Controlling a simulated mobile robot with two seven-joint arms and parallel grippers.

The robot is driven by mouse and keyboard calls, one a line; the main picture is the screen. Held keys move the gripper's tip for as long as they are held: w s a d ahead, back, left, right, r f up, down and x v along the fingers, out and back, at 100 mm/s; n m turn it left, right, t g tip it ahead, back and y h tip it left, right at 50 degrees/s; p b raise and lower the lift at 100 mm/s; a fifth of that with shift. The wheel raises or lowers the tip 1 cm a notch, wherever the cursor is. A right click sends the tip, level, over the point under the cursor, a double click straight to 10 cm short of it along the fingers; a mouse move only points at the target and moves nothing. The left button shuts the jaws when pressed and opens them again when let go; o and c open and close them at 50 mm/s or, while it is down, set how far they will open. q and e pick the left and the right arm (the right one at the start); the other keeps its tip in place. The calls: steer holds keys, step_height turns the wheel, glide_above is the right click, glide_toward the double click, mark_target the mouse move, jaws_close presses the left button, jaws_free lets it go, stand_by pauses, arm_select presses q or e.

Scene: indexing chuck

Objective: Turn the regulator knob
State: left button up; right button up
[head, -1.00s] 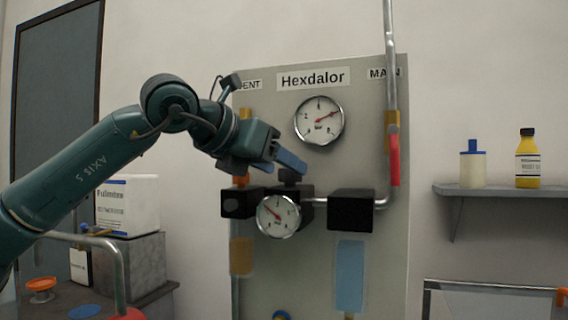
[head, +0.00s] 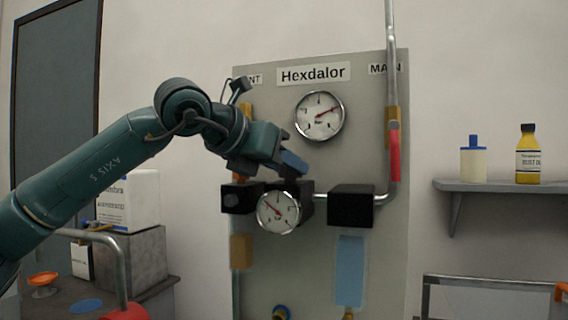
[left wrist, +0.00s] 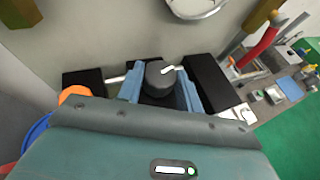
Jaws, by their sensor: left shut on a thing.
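The regulator knob is a dark round cap (left wrist: 158,76) with a pale curved mark on top, seen in the left wrist view. My left gripper (left wrist: 160,90) has its blue fingers on both sides of the knob and is shut on it. In the head view my left gripper (head: 292,165) hides most of the knob, above a black regulator body (head: 306,204). The small gauge (head: 279,212) stands in front of that body, its red needle pointing up and left. The right gripper is not in view.
The grey panel (head: 270,275) carries a large upper gauge (head: 319,116), black blocks at left (head: 238,198) and right (head: 351,206), and a red lever (head: 395,157) on the right pipe. A shelf (head: 490,188) holds bottles at the right.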

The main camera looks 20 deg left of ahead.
arm_select(q)
steer(key=shift+d+f+n+t+y+b, duration=0.2)
steer(key=shift+f+n+t+y+b, duration=0.35)
steer(key=shift+b, duration=1)
steer(key=shift+c, duration=0.4)
steer(key=shift+s+d+r+n+y+b, duration=0.1)
steer(key=shift+r+n+y+b, duration=0.1)
steer(key=shift+n+y+b, duration=0.35)
steer(key=shift+r+n+y+b, duration=0.15)
steer(key=shift+n+y+b, duration=0.25)
steer(key=shift+y, duration=0.2)
steer(key=shift+r+n+y, duration=0.25)
steer(key=shift+n+y, duration=0.25)
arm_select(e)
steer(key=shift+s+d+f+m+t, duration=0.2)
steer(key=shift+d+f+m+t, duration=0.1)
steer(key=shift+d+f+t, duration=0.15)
arm_select(q)
steer(key=o, duration=1)
